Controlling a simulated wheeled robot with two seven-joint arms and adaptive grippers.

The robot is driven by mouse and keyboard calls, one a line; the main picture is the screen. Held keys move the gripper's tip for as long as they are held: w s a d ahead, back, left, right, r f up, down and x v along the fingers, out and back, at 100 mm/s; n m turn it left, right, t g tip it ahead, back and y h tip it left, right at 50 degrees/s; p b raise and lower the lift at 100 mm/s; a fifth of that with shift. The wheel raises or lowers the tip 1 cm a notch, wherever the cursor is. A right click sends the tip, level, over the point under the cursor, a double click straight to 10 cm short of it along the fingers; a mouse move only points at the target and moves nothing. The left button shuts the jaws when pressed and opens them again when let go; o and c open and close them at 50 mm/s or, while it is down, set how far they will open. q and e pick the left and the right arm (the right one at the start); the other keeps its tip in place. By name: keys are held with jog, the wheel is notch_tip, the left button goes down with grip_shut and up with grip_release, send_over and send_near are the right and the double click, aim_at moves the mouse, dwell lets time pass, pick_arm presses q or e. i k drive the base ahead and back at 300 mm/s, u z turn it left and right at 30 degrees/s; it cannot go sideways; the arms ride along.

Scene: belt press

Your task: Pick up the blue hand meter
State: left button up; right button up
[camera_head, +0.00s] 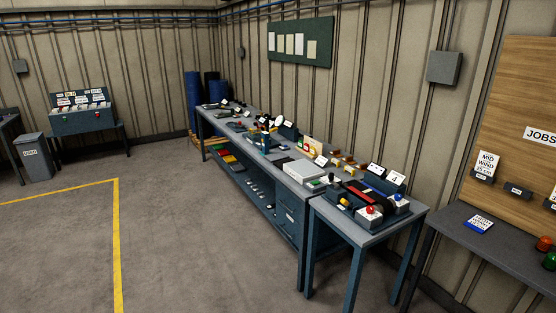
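I cannot single out the blue hand meter with certainty in this wide head view. Several small items, some of them blue, crowd the long workbench (300,176) against the back wall. A small upright blue object (265,142) stands near the middle of the bench among dark and orange items, but it is too small to identify. Neither of my grippers shows in the view.
A smaller table (365,240) with a belt device, a red button (370,210) and a blue button (397,197) adjoins the bench's near end. A grey table (500,248) stands at right below a wooden board (520,130). The floor (180,230) left of the bench is clear.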

aim_at(265, 136)
jog(key=u, duration=0.05)
jog(key=i, duration=2)
